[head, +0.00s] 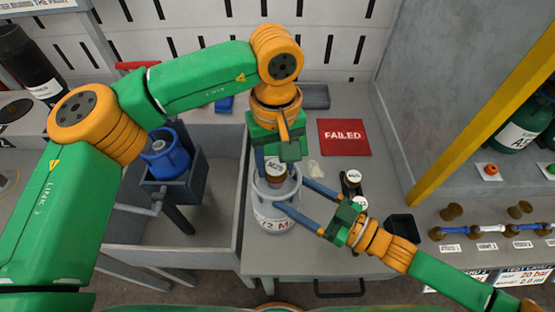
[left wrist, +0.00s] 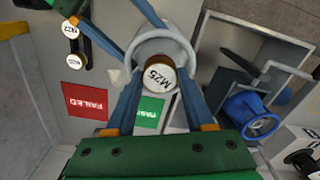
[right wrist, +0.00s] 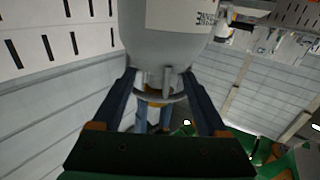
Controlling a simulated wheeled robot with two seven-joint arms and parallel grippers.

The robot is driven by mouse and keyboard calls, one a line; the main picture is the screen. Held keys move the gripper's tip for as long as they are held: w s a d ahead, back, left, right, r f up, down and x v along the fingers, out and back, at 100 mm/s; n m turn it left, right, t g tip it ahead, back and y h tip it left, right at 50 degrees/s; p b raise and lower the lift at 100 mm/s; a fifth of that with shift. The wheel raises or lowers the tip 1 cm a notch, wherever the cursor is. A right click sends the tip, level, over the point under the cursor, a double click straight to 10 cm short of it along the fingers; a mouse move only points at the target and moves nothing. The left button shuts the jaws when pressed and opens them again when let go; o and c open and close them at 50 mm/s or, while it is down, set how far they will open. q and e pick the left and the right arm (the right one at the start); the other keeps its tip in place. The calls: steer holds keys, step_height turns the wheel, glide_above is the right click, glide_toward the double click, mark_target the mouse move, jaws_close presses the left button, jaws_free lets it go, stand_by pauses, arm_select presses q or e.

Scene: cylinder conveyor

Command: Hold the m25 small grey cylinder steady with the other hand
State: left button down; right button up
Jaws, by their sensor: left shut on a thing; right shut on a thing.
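The small grey cylinder (head: 270,219) stands upright on the grey bench, its label partly hidden. A brass piece with a white top marked M25 (left wrist: 158,74) sits inside the cylinder's pale collar ring. My left gripper (head: 276,173), above the cylinder, is shut on the M25 piece, one finger on each side in the left wrist view (left wrist: 158,82). My right gripper (head: 289,194) comes from the right and is shut on the cylinder at its collar. In the right wrist view, its fingers flank the collar below the grey body (right wrist: 168,40).
A red FAILED card (head: 344,137) lies behind right, and a green card (left wrist: 149,110) shows in the left wrist view. Black-based pieces with white tops (head: 353,178) stand right of the cylinder. A blue cylinder (head: 165,157) sits in a holder left. A yellow-edged cabinet bounds the right.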

arm_select(q)
steer(key=shift+f+m, duration=0.1)
steer(key=shift+m, duration=0.2)
steer(key=m, duration=0.5)
steer(key=shift+m, duration=0.4)
steer(key=m, duration=0.6)
steer(key=shift+c, duration=1.8)
jaws_free()
steer(key=shift+a, duration=0.1)
step_height(320, 180, up, 2)
steer(key=shift+r, duration=0.25)
steer(key=n, duration=0.6)
